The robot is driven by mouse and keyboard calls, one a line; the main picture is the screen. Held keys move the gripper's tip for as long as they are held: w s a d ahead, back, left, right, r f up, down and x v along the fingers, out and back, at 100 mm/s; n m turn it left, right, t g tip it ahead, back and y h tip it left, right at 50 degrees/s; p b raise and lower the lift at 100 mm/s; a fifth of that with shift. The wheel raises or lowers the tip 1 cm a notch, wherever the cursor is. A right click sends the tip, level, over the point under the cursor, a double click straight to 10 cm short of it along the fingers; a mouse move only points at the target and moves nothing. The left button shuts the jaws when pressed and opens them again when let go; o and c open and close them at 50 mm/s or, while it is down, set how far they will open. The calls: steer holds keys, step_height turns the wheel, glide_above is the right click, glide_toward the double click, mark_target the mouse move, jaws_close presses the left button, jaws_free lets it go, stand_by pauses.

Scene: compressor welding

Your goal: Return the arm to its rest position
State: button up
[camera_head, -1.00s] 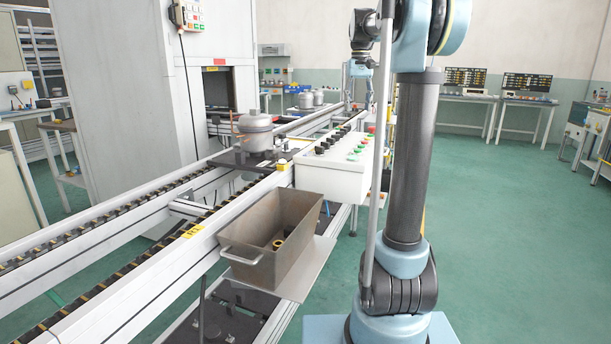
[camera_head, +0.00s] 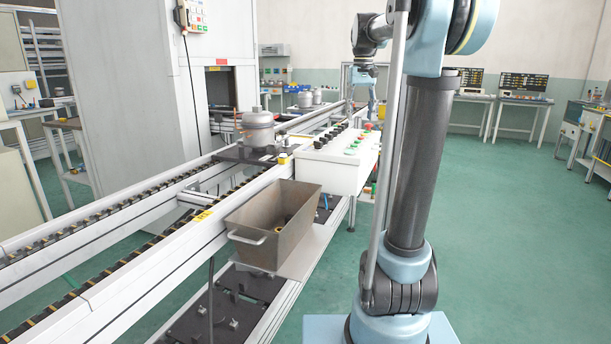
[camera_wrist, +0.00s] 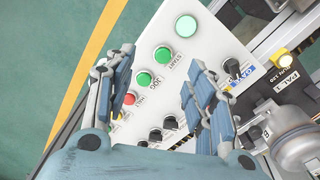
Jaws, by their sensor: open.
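My gripper (camera_head: 362,88) hangs from my arm, beyond the far end of the white control panel in the head view. In the wrist view my gripper (camera_wrist: 160,88) has its two blue-grey fingers spread apart, with nothing between them. The panel (camera_wrist: 204,28) shows behind the fingers, with green and red buttons and black knobs. A gap between fingertips and panel cannot be measured. In the head view my arm stands upright at the right, its dark link leaning slightly right.
The control panel (camera_head: 338,172) sits beside the conveyor (camera_head: 130,262). A grey compressor (camera_head: 258,130) stands on a dark pallet there, and it also shows in the wrist view (camera_wrist: 298,145). A metal bin (camera_head: 272,228) holds small parts. The green floor at right is clear.

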steer(key=s+f+t, duration=0.2)
steer(key=s+f, duration=3)
steer(key=s, duration=0.1)
steer(key=shift+s+f, duration=0.2)
steer(key=shift+f, duration=0.2)
steer(key=shift+d, duration=0.1)
